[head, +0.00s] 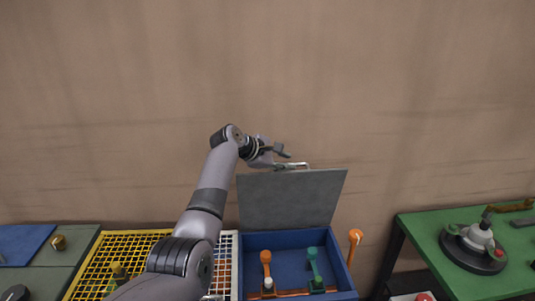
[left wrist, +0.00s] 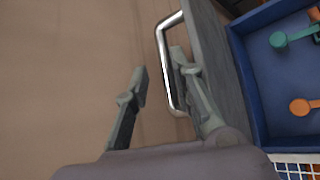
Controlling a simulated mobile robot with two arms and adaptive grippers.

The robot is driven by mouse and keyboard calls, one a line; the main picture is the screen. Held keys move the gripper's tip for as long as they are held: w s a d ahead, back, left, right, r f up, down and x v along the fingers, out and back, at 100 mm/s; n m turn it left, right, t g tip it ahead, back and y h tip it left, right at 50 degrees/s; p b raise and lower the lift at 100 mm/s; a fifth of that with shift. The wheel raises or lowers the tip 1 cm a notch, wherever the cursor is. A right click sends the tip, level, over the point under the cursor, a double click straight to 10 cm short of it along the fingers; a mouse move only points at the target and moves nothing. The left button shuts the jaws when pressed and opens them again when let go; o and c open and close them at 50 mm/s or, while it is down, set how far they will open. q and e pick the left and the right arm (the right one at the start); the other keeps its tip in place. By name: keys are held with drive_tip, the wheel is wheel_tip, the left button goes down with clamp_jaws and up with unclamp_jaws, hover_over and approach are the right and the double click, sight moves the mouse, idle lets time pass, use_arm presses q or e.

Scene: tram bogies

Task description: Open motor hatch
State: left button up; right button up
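The motor hatch (head: 290,200) is a flat grey lid standing up, tilted slightly back, at the rear of a blue box (head: 345,277). Its metal handle (head: 303,165) is at the top edge. In the left wrist view the hatch (left wrist: 222,70) is seen nearly edge-on, with the handle (left wrist: 162,55) as a silver loop. My left gripper (head: 288,157) is at the handle. Its fingers (left wrist: 159,64) are apart, one on the handle's outer side and the other overlapping the loop on the hatch side. Contact cannot be told. My right gripper is out of view.
The box holds an orange lever (head: 266,263) and a green lever (head: 315,268); another orange lever (head: 353,245) is at its right side. A yellow grid (head: 105,250) lies left. A green table (head: 430,240) with a round device (head: 473,247) stands right. The wall is close behind.

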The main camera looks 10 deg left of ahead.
use_arm(q)
drive_tip(key=v, duration=0.7)
drive_tip(key=shift+w+a+r, duration=0.1)
drive_tip(key=shift+a+r, duration=0.05)
drive_tip(key=shift+v, duration=0.75)
